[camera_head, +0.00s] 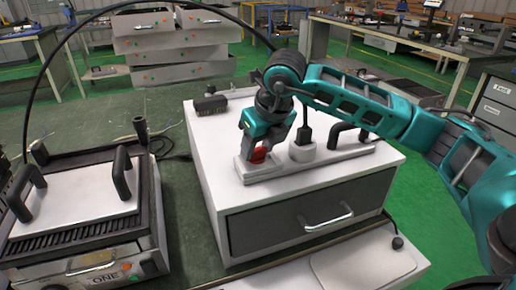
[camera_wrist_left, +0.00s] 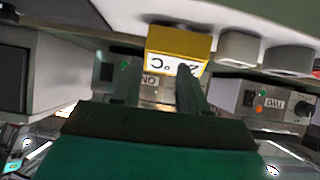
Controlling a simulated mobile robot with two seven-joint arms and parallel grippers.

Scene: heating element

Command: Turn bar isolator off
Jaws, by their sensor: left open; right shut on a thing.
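A pale power bar (camera_head: 330,161) lies on top of a white drawer cabinet in the head view. A red switch (camera_head: 259,156) sits at the bar's left end. My right gripper (camera_head: 258,148) reaches down over that end and is shut on the red switch; its fingers partly hide it. My left gripper is outside the head view. In the left wrist view its two dark fingers (camera_wrist_left: 157,76) are apart, near a yellow block (camera_wrist_left: 178,48) with upside-down lettering. I cannot tell whether they touch it.
A grill (camera_head: 80,205) labelled ONE with two black handles stands at the left.

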